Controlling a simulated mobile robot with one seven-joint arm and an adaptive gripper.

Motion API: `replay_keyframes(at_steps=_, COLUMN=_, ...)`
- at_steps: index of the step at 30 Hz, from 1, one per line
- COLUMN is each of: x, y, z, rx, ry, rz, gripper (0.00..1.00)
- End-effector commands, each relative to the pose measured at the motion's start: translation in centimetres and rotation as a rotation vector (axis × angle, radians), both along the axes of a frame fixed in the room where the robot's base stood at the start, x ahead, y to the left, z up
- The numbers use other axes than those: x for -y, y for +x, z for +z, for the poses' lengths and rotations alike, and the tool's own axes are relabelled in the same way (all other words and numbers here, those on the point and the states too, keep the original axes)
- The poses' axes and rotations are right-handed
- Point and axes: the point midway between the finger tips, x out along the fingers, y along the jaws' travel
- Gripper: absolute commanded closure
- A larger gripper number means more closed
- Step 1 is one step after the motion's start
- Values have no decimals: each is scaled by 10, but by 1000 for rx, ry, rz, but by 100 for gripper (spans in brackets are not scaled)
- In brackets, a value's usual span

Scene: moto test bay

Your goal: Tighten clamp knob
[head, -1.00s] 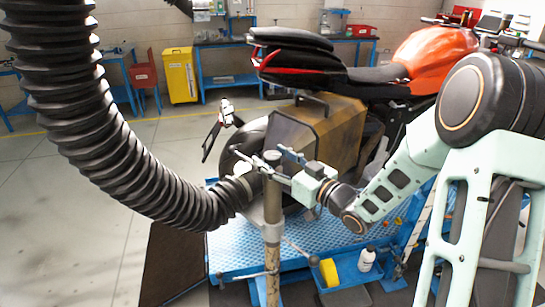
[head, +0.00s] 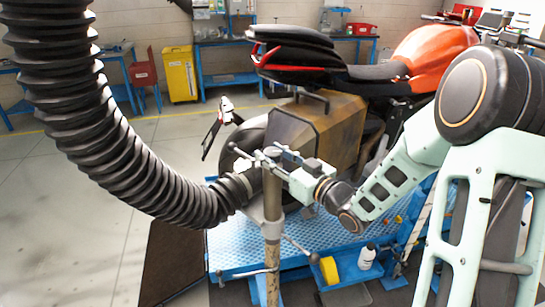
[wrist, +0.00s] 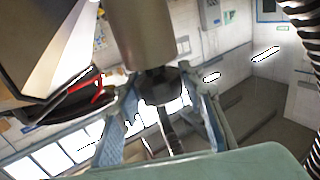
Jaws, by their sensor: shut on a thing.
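The clamp knob (wrist: 160,88) is a dark round piece at the end of a grey-brown cylinder (wrist: 137,35) in the wrist view. My gripper (wrist: 165,100) has one finger on each side of it and is shut on it. In the head view my gripper (head: 272,157) is at the top of the upright post (head: 272,250), reaching in from the right. The knob is hard to make out there, hidden among the fingers. A thick black ribbed hose (head: 120,145) ends at the post, just left of my gripper.
A brown angular box (head: 312,130) and an orange-and-black motorcycle (head: 430,58) stand close behind my gripper. Below is a blue platform (head: 240,255). The floor at left is clear.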

Motion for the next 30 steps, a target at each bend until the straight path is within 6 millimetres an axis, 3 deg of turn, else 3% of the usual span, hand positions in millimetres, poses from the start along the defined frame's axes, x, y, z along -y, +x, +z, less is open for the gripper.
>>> replay_keyframes(at_steps=30, x=-4, y=-2, z=-4, rx=1, ry=3, rz=-587, gripper=88)
